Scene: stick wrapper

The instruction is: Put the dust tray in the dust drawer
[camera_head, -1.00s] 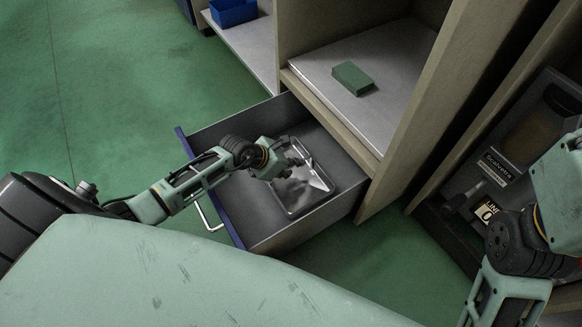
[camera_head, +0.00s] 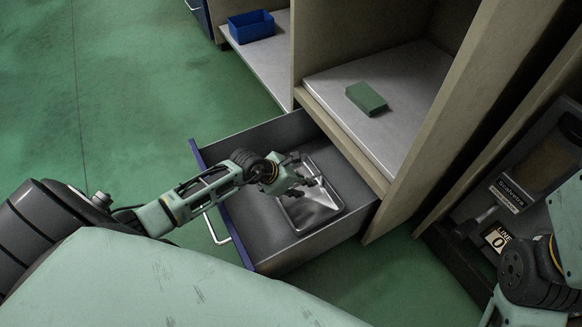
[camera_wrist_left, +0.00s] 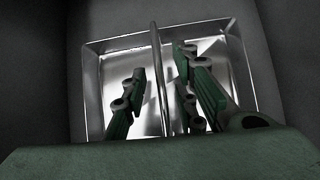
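The dust tray (camera_head: 316,208) is a shiny metal, shallow rectangular tray. It lies inside the open dust drawer (camera_head: 262,232), which has dark grey walls and a blue front with a metal handle. My left gripper (camera_head: 308,170) is over the tray's far part and hides some of it. In the left wrist view, the tray (camera_wrist_left: 97,88) lies below the gripper (camera_wrist_left: 160,90). The two fingers are apart, one on each side of a thin upright bar across the tray. I cannot tell whether they touch the bar. My right gripper is out of view; only part of that arm shows.
A green block (camera_head: 366,98) lies on the cabinet shelf (camera_head: 400,80) above the drawer. A blue bin (camera_head: 251,26) stands on a shelf farther back. A dark unit with a clear container (camera_head: 545,160) is at the right. The green floor at left is clear.

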